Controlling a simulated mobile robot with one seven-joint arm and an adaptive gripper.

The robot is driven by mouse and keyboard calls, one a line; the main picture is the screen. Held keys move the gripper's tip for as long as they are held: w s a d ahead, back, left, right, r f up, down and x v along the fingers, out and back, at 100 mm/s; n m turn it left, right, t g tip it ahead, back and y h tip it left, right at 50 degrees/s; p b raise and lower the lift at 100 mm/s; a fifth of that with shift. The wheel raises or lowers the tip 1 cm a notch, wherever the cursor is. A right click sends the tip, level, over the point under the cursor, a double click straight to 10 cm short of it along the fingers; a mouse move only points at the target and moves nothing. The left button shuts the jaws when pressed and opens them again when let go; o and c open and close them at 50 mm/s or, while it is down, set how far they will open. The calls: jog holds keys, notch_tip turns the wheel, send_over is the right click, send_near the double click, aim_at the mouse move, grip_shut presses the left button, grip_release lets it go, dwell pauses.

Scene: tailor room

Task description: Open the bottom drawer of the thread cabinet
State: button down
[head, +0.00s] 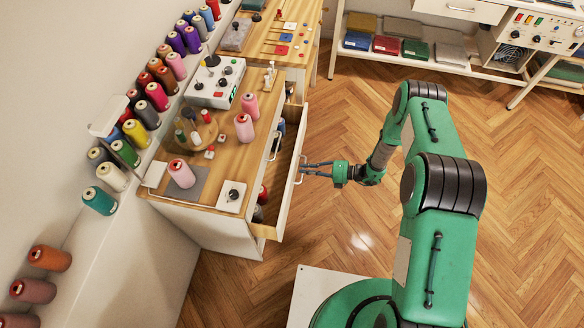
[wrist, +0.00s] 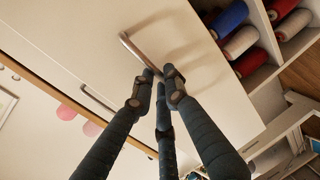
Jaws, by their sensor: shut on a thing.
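The thread cabinet (head: 222,150) has a wooden top and white sides in the head view. A lower drawer (head: 283,195) stands pulled out toward the right, with thread spools inside. In the wrist view its pale front (wrist: 195,40) fills the upper middle. My gripper (head: 308,168) is at the front of this drawer. In the wrist view, the fingers (wrist: 160,78) are closed on the metal drawer handle (wrist: 138,48), at its near end. Another handle (head: 275,146) shows on the cabinet face above the open drawer. The drawer's depth below is partly hidden.
Pink spools (head: 244,127) and a small control box (head: 214,82) stand on the cabinet top. Racked spools (head: 157,97) line the wall. A shelf with folded cloth (head: 387,45) is at the back. The wooden floor (head: 335,120) right of the drawer is clear around my arm.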

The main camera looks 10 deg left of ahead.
jog(key=f+v, duration=0.1)
jog(key=v, duration=0.7)
jog(key=f+b+v, duration=0.1)
jog(key=f+v, duration=0.1)
jog(key=v, duration=0.7)
jog(key=shift+d+f, duration=0.35)
jog(key=shift+d, duration=0.15)
jog(key=c, duration=1.8)
grip_release()
jog(key=shift+o, duration=0.2)
jog(key=v, duration=1.2)
